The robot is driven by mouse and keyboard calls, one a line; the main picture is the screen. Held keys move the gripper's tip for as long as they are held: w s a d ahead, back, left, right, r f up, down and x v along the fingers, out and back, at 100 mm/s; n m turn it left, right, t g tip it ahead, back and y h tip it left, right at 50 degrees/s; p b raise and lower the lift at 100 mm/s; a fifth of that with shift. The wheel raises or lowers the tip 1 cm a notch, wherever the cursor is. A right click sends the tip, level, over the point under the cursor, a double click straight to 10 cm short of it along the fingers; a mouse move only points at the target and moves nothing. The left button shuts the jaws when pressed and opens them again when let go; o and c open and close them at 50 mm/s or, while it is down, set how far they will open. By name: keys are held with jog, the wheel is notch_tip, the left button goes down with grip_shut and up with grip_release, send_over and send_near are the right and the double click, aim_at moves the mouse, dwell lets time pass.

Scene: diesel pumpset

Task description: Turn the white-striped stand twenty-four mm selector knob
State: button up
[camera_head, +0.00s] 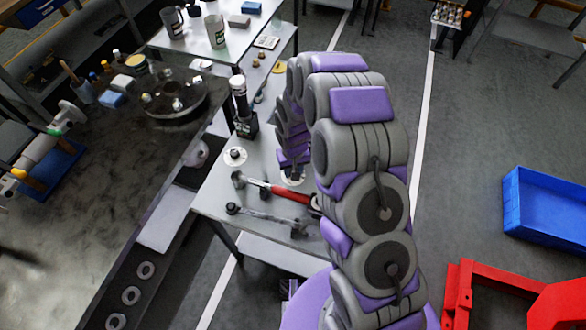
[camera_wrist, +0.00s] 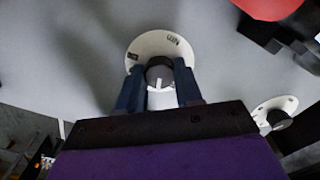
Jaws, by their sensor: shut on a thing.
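The selector knob (camera_wrist: 159,73) is dark grey and round with a white stripe on its face. It sits on a white round dial plate (camera_wrist: 146,46) with small dark printing near the rim. My gripper (camera_wrist: 160,80) has one finger on each side of the knob and is shut on it. In the head view my gripper (camera_head: 292,165) points down at the table, over a white plate (camera_head: 293,181); the knob there is hidden by my arm.
A second dark knob on a white plate (camera_wrist: 279,117) is to the right in the wrist view. A red-handled hammer (camera_head: 275,190), a wrench (camera_head: 265,214) and a dark upright cylinder (camera_head: 241,100) share the grey table (camera_head: 215,190). A blue bin (camera_head: 545,210) stands at right.

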jog(key=c, duration=0.3)
jog(key=shift+n, duration=0.3)
jog(key=shift+n+p, duration=0.9)
jog(key=shift+p, duration=0.1)
jog(key=n+p, duration=0.2)
jog(key=n, duration=0.1)
jog(key=shift+r, duration=0.1)
jog(key=n+p, duration=0.1)
jog(key=n, duration=0.3)
jog(key=shift+n+p, duration=0.7)
jog(key=shift+n, duration=1.4)
